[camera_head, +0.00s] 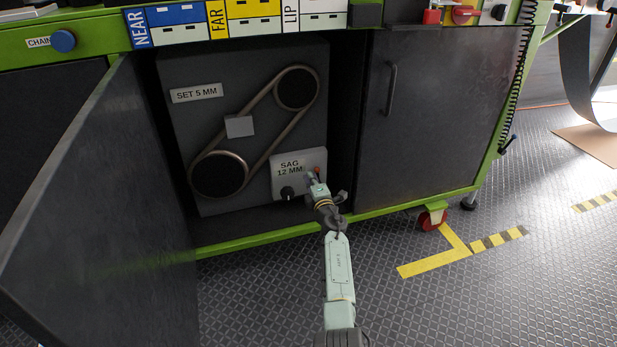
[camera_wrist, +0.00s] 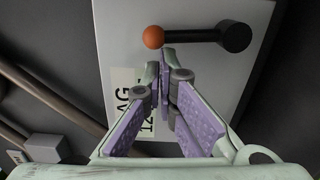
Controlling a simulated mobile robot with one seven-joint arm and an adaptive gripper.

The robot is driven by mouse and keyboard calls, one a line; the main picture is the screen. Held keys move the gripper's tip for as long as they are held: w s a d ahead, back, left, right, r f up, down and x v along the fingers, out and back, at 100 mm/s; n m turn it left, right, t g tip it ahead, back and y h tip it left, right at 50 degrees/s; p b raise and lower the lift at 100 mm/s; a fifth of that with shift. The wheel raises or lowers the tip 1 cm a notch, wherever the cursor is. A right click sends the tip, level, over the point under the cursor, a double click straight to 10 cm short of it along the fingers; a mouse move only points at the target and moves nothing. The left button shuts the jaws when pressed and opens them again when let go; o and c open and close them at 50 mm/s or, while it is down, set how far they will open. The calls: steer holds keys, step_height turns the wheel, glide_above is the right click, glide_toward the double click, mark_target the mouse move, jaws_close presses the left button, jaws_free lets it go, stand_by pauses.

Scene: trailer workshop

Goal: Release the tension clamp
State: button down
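The tension clamp lever (camera_wrist: 195,36) is a dark bar on the light grey panel (camera_head: 287,160) labelled "SAG 12 MM". It ends in an orange ball (camera_wrist: 153,37) on the left and a black hub (camera_wrist: 236,36) on the right in the wrist view. In the head view the orange ball (camera_head: 317,171) shows just beyond my gripper (camera_head: 314,182). A black round part (camera_head: 288,193) is at the panel's lower edge. In the wrist view my gripper (camera_wrist: 160,62) has its fingertips together, just below the ball. Nothing shows between them; whether they touch the lever is unclear.
A belt (camera_head: 268,125) runs around two dark pulleys, with a grey block (camera_head: 239,126) beside it. The open cabinet door (camera_head: 100,200) stands left; the closed door (camera_head: 440,120) is right of the opening. The green lower frame (camera_head: 260,236) crosses below.

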mark_target(319, 169)
steer(key=shift+w+d+r+m+p, duration=0.25)
steer(key=shift+d+r+m+p, duration=0.45)
steer(key=shift+m, duration=0.3)
steer(key=d+m+p, duration=0.1)
steer(key=d+m, duration=0.1)
steer(key=m, duration=0.1)
steer(key=shift+w+p, duration=0.3)
steer(key=shift+p, duration=0.1)
steer(key=shift+w+d+f+m, duration=0.15)
steer(key=shift+d+m, duration=0.45)
steer(key=shift+m, duration=0.6)
steer(key=shift+w+d, duration=0.2)
steer(key=shift+d, duration=0.35)
